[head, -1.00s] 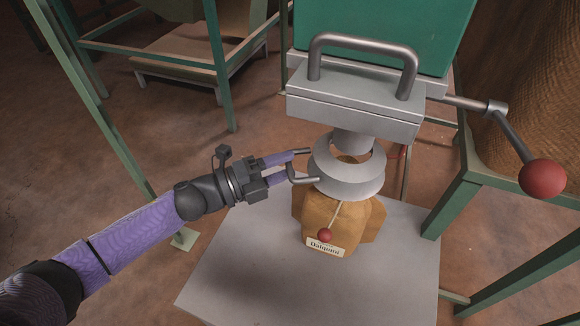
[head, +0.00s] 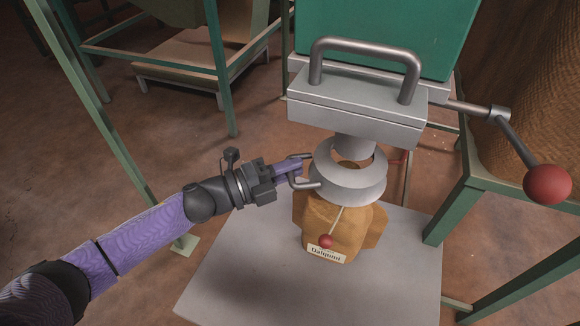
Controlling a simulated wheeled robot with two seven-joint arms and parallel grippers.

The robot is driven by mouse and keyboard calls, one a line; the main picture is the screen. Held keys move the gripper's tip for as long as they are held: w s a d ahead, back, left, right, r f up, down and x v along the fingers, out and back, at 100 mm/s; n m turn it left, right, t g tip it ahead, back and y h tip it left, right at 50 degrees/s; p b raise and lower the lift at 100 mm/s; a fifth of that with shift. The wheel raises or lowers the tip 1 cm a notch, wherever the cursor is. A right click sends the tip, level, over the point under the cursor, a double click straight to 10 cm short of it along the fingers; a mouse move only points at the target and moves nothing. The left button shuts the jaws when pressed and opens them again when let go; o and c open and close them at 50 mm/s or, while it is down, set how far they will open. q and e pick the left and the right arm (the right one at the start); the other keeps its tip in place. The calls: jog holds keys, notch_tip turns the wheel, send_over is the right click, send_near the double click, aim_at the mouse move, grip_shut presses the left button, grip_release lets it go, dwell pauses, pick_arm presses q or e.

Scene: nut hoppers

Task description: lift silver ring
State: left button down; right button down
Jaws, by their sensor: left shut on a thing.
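The silver ring (head: 347,187) is a wide, flared metal collar with a bent handle (head: 303,184) on its left side. It sits around the mouth of a brown sack (head: 341,228), just under the hopper's round spout (head: 355,146). My left gripper (head: 294,170) comes in from the left and is shut on the ring's handle. The sack stands on a grey platform and carries a "Dalquini" label and a cord with a red bead. My right gripper is not in view.
A grey hopper outlet box (head: 355,117) with a bar handle is close above the ring. A lever with a red ball (head: 547,184) sticks out right. Green frame legs stand on both sides. The grey platform (head: 235,270) is bare at the front left.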

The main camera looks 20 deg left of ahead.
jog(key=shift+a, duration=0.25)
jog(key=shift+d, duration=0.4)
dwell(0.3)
